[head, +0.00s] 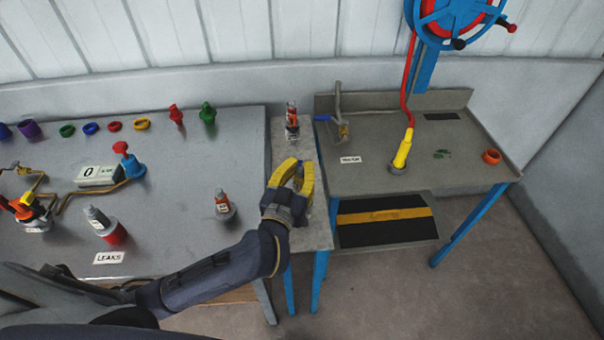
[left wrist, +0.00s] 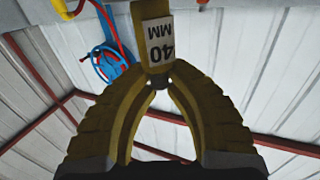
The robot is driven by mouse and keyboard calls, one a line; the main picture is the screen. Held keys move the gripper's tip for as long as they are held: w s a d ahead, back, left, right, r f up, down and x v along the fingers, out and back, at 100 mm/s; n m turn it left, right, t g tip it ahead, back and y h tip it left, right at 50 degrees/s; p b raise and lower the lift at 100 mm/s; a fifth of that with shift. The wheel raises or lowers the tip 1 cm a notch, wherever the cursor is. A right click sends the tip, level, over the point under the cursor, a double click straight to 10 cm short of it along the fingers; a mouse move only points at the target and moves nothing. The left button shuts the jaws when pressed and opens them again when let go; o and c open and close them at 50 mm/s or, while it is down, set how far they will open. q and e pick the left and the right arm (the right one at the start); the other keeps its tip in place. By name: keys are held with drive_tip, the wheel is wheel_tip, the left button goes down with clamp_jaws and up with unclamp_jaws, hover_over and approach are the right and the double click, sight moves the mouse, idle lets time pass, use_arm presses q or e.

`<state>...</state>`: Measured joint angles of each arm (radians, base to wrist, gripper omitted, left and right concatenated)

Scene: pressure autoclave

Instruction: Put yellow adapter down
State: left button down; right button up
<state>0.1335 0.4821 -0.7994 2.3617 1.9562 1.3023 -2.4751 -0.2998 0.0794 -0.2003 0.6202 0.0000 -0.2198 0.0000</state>
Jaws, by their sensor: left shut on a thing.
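My left gripper (head: 297,164) has yellow fingers and is above the narrow grey bench between the two larger tables. In the left wrist view its fingertips (left wrist: 158,82) are shut on the yellow adapter (left wrist: 159,32), which carries a white label reading 40 MM. In the head view the adapter cannot be told apart from the yellow fingers. I cannot tell whether it touches a surface. My right gripper is not in view.
A small labelled fitting (head: 291,120) stands at the back of the narrow bench (head: 318,232). The left table (head: 170,225) holds several coloured rings and fittings. The right table (head: 450,120) bears a yellow nozzle (head: 404,150) on a red hose and an orange ring (head: 491,157).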

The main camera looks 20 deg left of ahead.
use_arm(q)
drive_tip(key=shift+f, duration=1.25)
drive_tip(key=c, duration=1.4)
unclamp_jaws()
drive_tip(key=shift+r, duration=0.15)
drive_tip(key=shift+s+r, duration=0.1)
drive_tip(key=shift+r, duration=0.05)
drive_tip(key=s, duration=1.1)
drive_tip(key=shift+s+a, duration=0.15)
drive_tip(key=shift+s, duration=0.25)
